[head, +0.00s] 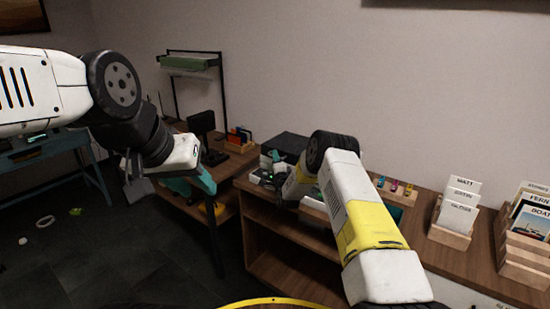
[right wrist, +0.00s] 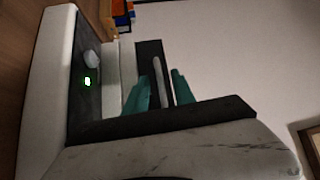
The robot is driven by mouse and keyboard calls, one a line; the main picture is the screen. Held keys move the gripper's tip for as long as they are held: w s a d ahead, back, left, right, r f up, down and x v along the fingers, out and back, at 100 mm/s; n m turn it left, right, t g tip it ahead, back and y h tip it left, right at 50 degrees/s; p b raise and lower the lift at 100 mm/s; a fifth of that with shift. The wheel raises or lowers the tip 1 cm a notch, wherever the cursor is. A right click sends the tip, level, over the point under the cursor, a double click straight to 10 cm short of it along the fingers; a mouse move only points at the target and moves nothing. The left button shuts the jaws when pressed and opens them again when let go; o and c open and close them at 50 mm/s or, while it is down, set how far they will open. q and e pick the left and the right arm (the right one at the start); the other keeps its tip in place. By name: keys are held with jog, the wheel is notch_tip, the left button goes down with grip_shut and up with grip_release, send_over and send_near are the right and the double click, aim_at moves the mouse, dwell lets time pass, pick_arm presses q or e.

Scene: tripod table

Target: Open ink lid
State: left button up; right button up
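A white and dark device (right wrist: 58,90) with a small green light fills the left of the right wrist view. It seems to be the printer with the ink lid, but I cannot tell the lid apart for sure. My right gripper (right wrist: 158,92) has its two teal fingers apart, with a pale upright bar (right wrist: 160,72) and a dark panel showing between them; I see no clear contact. In the head view my right gripper (head: 268,172) is at the desk top, mostly hidden by its own wrist. My left gripper (head: 192,183) hangs above the floor; its fingertips are unclear.
The wooden desk (head: 292,232) has shelves below. Card holders (head: 450,240) stand on its right part, a small rack of colored items (head: 398,188) near its middle. A black monitor (head: 202,124) and colored folders (head: 238,138) stand at the back left. White wall lies behind.

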jog(key=shift+w+a, duration=0.1)
jog(key=shift+w, duration=0.15)
grip_shut()
dwell(1.4)
